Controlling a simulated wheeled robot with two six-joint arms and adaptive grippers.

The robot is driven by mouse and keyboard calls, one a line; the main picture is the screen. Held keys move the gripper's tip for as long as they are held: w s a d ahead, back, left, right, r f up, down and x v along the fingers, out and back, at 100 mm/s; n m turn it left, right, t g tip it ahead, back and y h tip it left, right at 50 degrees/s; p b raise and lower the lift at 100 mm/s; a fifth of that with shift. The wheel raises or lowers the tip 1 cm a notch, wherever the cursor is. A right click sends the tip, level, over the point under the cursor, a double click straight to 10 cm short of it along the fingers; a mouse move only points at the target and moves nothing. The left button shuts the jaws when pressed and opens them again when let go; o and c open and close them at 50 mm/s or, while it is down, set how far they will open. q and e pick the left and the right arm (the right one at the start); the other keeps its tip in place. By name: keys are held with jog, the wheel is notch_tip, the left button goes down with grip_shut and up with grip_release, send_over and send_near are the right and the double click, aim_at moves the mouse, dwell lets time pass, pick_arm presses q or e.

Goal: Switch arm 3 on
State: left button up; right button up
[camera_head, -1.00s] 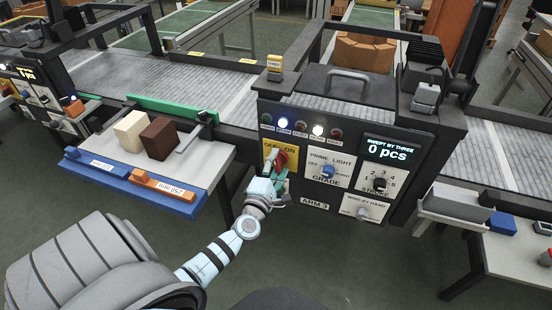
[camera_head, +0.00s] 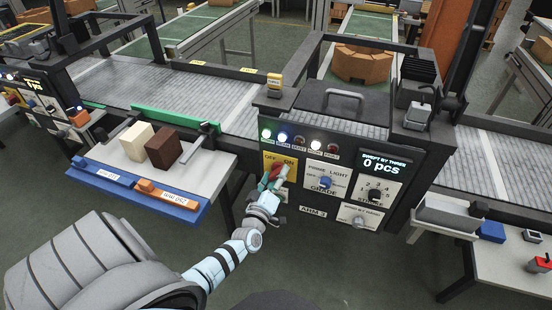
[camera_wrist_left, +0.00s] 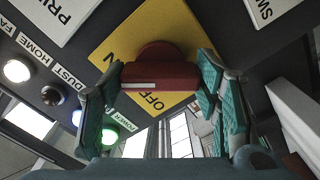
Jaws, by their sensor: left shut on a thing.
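The ARM 3 panel (camera_head: 300,212) is on the front of a black machine box. Its red OFF/ON knob (camera_head: 279,172) sits on a yellow plate (camera_head: 291,162). My left gripper (camera_head: 271,180) is at this knob, its fingers partly hiding it. In the left wrist view, the knob (camera_wrist_left: 160,76) lies between the two teal finger pads, which are shut on it. Its white mark shows at the end towards the ON side. The green power lamp (camera_head: 266,134) is lit; it also glows in the left wrist view (camera_wrist_left: 109,136). My right gripper is not in view.
A blue lamp (camera_head: 283,137) and a white lamp (camera_head: 316,144) are lit. Right of the knob are a blue grade knob (camera_head: 325,182), a stroke dial (camera_head: 375,194) and a lower hand knob (camera_head: 358,221). A side shelf with cream and brown blocks (camera_head: 165,149) stands to the left.

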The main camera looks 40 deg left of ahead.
pick_arm(q)
jog(key=shift+r+m, duration=0.1)
jog(key=shift+m, duration=0.5)
jog(key=o, duration=1.1)
jog(key=shift+o, duration=0.2)
jog(key=v, duration=1.2)
